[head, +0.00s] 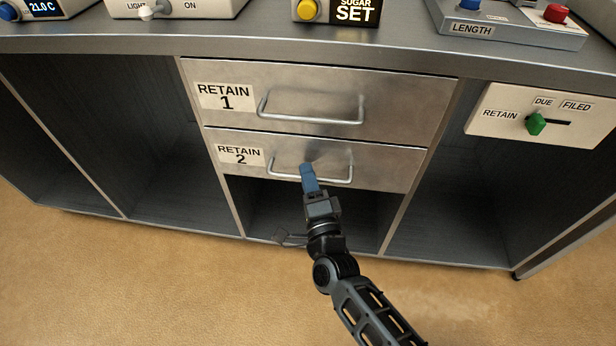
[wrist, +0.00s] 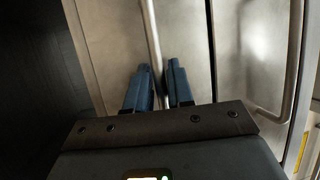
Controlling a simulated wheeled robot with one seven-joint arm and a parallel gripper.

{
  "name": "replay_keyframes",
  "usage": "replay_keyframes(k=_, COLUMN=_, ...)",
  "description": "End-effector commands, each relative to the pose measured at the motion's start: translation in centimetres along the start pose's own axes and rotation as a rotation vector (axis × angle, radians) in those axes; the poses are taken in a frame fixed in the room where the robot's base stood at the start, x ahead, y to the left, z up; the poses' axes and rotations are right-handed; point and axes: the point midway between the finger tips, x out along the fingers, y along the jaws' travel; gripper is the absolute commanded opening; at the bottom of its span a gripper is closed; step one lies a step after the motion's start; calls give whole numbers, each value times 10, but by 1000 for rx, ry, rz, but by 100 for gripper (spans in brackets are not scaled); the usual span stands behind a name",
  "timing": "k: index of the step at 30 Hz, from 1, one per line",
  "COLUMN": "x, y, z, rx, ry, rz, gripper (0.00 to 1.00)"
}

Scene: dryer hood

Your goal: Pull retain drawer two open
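The drawer labelled RETAIN 2 (head: 385,172) is the lower of two metal drawers in the head view. Its front looks level with the cabinet, so it appears closed. Its bar handle (head: 339,181) runs across the front. My gripper (head: 307,168) reaches up to the middle of this handle. In the wrist view, the two blue fingers of my gripper (wrist: 159,68) stand a little apart, with the handle bar (wrist: 151,30) running between them. A narrow gap seems to show beside the bar, so the fingers look open around it. Firm contact is not visible.
The RETAIN 1 drawer (head: 405,95) with its own handle (head: 312,119) is just above. A panel with a green slider (head: 536,124) is at right. Open dark bays flank the drawers, and the counter (head: 300,45) overhangs above. Tan floor in front is clear.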

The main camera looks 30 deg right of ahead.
Motion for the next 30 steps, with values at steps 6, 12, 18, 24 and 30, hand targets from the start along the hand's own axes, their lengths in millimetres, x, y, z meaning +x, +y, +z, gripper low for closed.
replay_keyframes(k=6, x=0, y=0, z=0, rx=0, ry=0, rz=0, gripper=1)
replay_keyframes(k=12, x=0, y=0, z=0, rx=0, ry=0, rz=0, gripper=0)
replay_keyframes(k=18, x=0, y=0, z=0, rx=0, ry=0, rz=1, gripper=0)
replay_keyframes(k=24, x=-6, y=-1, z=3, rx=1, ry=-1, rz=1, gripper=0)
replay_keyframes(k=30, x=-36, y=-7, z=16, rx=2, ry=-3, rz=4, gripper=0)
